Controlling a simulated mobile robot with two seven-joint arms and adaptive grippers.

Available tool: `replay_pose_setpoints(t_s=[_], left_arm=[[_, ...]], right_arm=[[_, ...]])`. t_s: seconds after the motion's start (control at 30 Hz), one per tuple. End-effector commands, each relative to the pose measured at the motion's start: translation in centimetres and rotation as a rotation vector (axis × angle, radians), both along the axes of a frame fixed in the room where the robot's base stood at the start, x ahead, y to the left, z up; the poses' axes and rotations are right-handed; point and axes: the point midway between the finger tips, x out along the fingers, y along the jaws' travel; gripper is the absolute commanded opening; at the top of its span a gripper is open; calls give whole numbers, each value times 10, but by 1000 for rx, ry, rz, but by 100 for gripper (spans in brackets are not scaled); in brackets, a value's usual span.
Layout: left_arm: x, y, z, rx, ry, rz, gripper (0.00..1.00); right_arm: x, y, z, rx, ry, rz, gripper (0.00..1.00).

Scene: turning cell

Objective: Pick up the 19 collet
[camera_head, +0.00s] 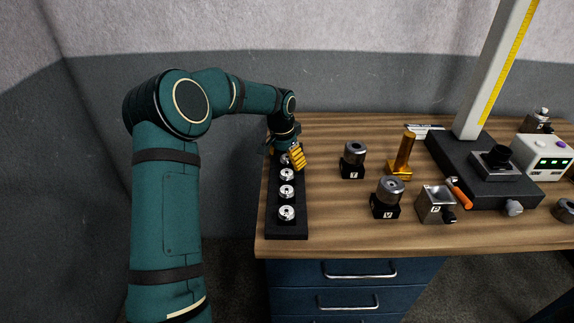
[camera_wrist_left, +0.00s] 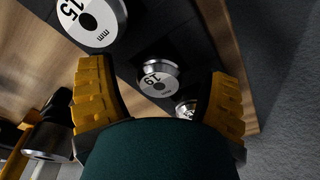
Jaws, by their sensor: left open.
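The 19 collet (camera_wrist_left: 158,76) is a silver ring with a white face marked 19, seated in the black rack. In the left wrist view it lies between the two yellow fingers of my left gripper (camera_wrist_left: 160,100), which is open and apart from it. In the head view my left gripper (camera_head: 291,157) is over the far end of the rack (camera_head: 287,236) and hides part of that end. The 15 collet (camera_wrist_left: 93,16) shows at the upper left of the wrist view. Another collet (camera_wrist_left: 186,108) is partly hidden by the right finger.
Several collets stand in a row nearer the front, such as the nearest one (camera_head: 287,213). To the right are a block marked Y (camera_head: 353,161), a block marked V (camera_head: 385,204), a brass stand (camera_head: 402,160) and a measuring column base (camera_head: 465,175). Bare wood lies between rack and blocks.

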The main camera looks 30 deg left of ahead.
Motion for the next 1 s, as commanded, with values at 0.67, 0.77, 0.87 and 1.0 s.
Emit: replay_pose_setpoints(t_s=[0.67, 0.77, 0.87, 1.0], left_arm=[[1, 0, -2, 0, -1, 0, 0], [1, 0, -2, 0, -1, 0, 0], [1, -1, -1, 0, -1, 0, 0], [1, 0, 14, 0, -3, 0, 0]], right_arm=[[0, 0, 0, 0, 0, 0, 47], [0, 0, 0, 0, 0, 0, 47], [0, 0, 0, 0, 0, 0, 47], [0, 0, 4, 0, 1, 0, 47]])
